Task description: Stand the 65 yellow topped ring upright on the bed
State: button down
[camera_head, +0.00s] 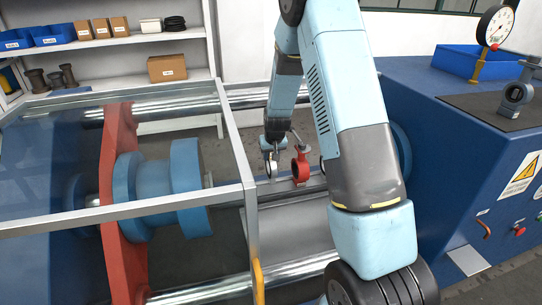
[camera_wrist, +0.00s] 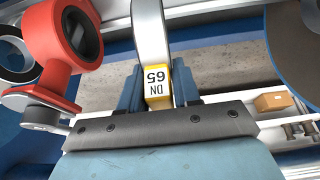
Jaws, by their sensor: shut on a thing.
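My gripper (camera_wrist: 158,92) is shut on the yellow block marked DN 65, the top of the 65 ring (camera_wrist: 158,82). The ring's grey neck runs out between the blue fingers toward the top of the wrist view, where the rest of it is cut off. In the head view my gripper (camera_head: 268,146) is small and far off, with a pale ring shape (camera_head: 272,168) below it. The ring hangs roughly upright low over the test bench's bed (camera_head: 290,184); whether it touches the bed cannot be told.
A red valve body (camera_head: 301,168) with a grey lever stands close right of the ring; it fills the left of the wrist view (camera_wrist: 62,40). A blue flanged cylinder (camera_head: 155,187) and framed guard (camera_head: 249,190) lie left. A blue cabinet (camera_head: 450,160) stands right.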

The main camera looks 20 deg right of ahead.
aim_at(271, 163)
jog(key=shift+s+f, duration=0.2)
jog(key=shift+f, duration=1.7)
dwell(3.2)
jog(key=c, duration=1.3)
grip_release()
jog(key=shift+o, duration=0.7)
jog(key=o, duration=0.6)
jog(key=shift+c, duration=0.2)
jog(key=v, duration=1.3)
jog(key=shift+s+r, duration=0.15)
jog(key=shift+r, duration=0.1)
